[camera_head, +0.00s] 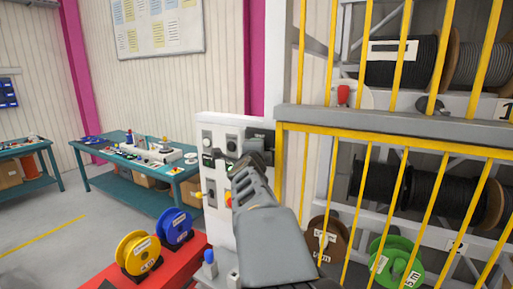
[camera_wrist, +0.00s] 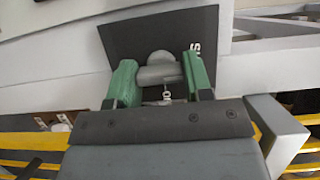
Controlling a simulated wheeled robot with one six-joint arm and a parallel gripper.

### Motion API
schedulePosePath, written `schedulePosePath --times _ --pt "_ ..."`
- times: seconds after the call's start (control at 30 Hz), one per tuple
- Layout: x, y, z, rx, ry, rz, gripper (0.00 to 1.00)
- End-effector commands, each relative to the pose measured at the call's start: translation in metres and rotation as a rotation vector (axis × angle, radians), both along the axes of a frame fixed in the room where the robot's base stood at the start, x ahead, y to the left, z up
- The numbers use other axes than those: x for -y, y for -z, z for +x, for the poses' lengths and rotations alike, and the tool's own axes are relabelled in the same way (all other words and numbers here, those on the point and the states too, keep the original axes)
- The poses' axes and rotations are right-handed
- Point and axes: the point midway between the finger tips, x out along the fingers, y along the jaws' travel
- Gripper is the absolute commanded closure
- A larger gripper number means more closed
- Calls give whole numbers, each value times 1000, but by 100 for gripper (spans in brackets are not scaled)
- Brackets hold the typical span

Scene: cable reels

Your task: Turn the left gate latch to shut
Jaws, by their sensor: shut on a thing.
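The left gate latch (camera_wrist: 158,72) is a grey rounded knob on a dark plate (camera_wrist: 125,35) with partly visible white lettering. My gripper (camera_wrist: 160,84) has its green fingers closed on either side of the knob. In the head view my gripper (camera_head: 243,160) reaches the dark plate (camera_head: 262,138) at the left end of the yellow gate (camera_head: 385,138). My gripper and arm hide most of the latch there, so I cannot tell its exact angle.
A white control panel (camera_head: 215,130) with buttons stands just left of my gripper. Yellow bars and cable reels (camera_head: 400,60) fill the right. A red stand (camera_head: 120,280) holds a yellow reel (camera_head: 138,254) and a blue reel (camera_head: 174,227). Open floor lies at the left.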

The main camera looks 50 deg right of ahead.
Motion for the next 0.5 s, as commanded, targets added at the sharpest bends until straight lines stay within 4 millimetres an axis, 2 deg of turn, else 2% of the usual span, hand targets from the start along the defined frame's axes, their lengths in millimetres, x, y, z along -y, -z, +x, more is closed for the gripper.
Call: schedulePosePath --times 0.33,0.37,0.5 --pt "0 3 1 -8 -2 1 77" --pt "0 3 1 -8 -2 1 53" --pt "0 2 0 -6 -2 0 39"
